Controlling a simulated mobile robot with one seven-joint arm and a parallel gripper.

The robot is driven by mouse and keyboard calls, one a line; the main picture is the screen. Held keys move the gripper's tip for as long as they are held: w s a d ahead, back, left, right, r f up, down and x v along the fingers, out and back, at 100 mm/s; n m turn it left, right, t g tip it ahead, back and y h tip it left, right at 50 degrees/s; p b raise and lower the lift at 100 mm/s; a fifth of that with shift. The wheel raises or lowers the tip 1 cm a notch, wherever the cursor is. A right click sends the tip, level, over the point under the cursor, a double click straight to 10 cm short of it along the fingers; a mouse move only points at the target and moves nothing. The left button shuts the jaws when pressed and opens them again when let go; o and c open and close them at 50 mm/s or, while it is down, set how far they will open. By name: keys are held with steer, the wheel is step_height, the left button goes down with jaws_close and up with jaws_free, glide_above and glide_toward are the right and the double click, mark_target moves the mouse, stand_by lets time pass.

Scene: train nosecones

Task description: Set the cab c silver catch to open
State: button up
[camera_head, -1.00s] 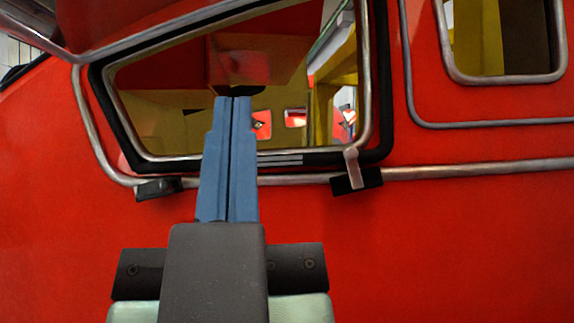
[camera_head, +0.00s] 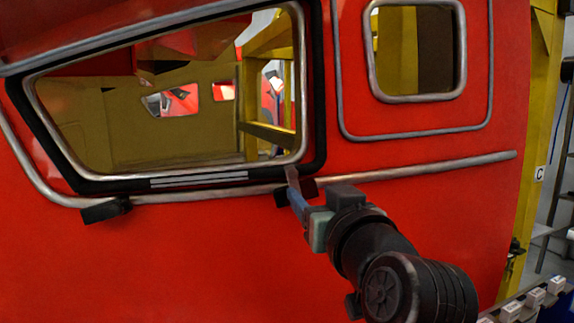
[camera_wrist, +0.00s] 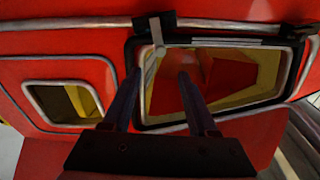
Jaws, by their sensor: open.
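The silver catch (camera_head: 292,175) is a short metal lever on a black block (camera_head: 282,196) below the window's lower right corner, partly hidden by my gripper. The lever points up over the window's lower frame. In the wrist view, which is upside down, the catch (camera_wrist: 155,33) hangs from its block across the frame edge. My gripper (camera_wrist: 159,74) is open, with two dark blue fingers well apart. The catch appears between the fingers' lines, just beyond the tips, and no finger visibly grips it. In the head view my gripper (camera_head: 294,198) reaches the catch from the lower right.
A second black block (camera_head: 105,209) sits under the window's left part, with no lever visible. A grey rail (camera_head: 420,168) runs along the red cab wall. A small square window (camera_head: 418,50) is at upper right. A "C" label (camera_head: 538,174) is on the yellow post.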

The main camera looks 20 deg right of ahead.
mark_target(293, 174)
steer(key=w+p, duration=0.1)
steer(key=w, duration=0.2)
steer(key=w+p, duration=0.2)
steer(key=w, duration=0.2)
steer(key=w+d+p, duration=0.1)
steer(key=w, duration=0.2)
steer(key=shift+w+d+r+p, duration=0.1)
steer(key=shift+w+p, duration=0.2)
steer(key=shift+p, duration=0.1)
steer(key=shift+w+d, duration=0.1)
steer(key=shift+w, duration=0.5)
jaws_close()
